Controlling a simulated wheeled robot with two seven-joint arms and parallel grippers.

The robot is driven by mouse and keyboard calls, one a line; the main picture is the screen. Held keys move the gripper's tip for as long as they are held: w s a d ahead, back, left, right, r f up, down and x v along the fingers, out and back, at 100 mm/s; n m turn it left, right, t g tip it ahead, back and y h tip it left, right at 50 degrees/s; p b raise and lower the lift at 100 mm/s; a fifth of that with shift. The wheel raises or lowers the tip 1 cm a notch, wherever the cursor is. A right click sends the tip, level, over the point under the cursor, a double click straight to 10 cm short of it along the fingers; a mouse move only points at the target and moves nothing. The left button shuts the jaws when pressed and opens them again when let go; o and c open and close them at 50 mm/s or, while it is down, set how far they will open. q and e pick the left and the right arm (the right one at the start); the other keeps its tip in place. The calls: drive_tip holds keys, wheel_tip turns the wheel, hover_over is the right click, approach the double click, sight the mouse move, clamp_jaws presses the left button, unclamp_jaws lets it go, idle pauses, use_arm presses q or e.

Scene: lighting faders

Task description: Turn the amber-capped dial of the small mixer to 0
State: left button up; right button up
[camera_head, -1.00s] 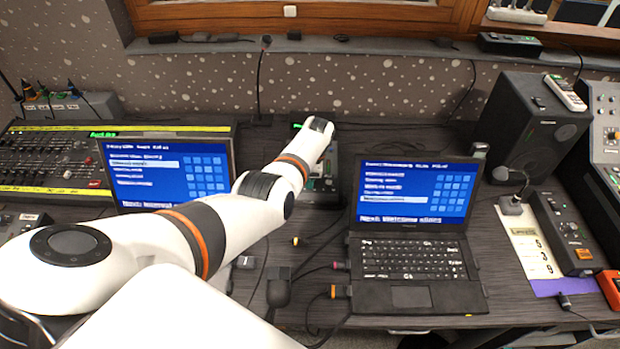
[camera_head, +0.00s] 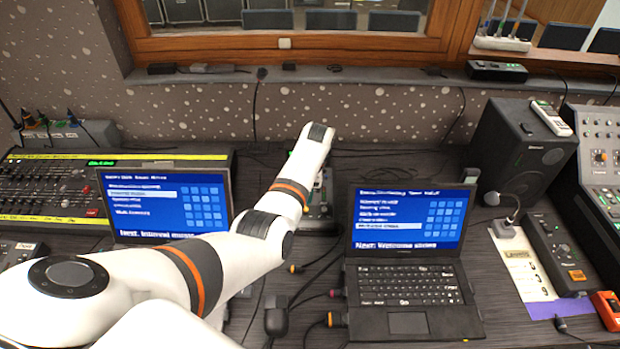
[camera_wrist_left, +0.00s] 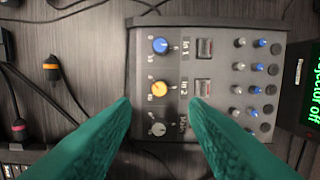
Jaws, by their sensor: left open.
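The small mixer (camera_wrist_left: 222,28) is a grey box that fills the middle of the left wrist view. It has a column of three dials on its left side: a blue-capped dial (camera_wrist_left: 160,46), the amber-capped dial (camera_wrist_left: 159,88) and a grey-capped dial (camera_wrist_left: 157,129). The dial markings are too small to read surely. My left gripper (camera_wrist_left: 160,103) is open, with its two teal fingers apart on either side of the amber-capped dial's line, touching nothing that I can see. In the head view my left arm hides most of the mixer (camera_head: 322,211). My right gripper is not in view.
Two laptops stand beside the mixer, the left one (camera_head: 165,200) and the right one (camera_head: 410,220). Cable plugs, including an orange-banded one (camera_wrist_left: 52,68), lie left of the mixer. A dark device with green text (camera_wrist_left: 308,90) is close on its right.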

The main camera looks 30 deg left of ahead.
use_arm(q)
drive_tip(key=shift+d+r, duration=0.15)
drive_tip(key=shift+r, duration=0.9)
drive_tip(key=shift+d+r, duration=0.1)
drive_tip(key=shift+r, duration=0.95)
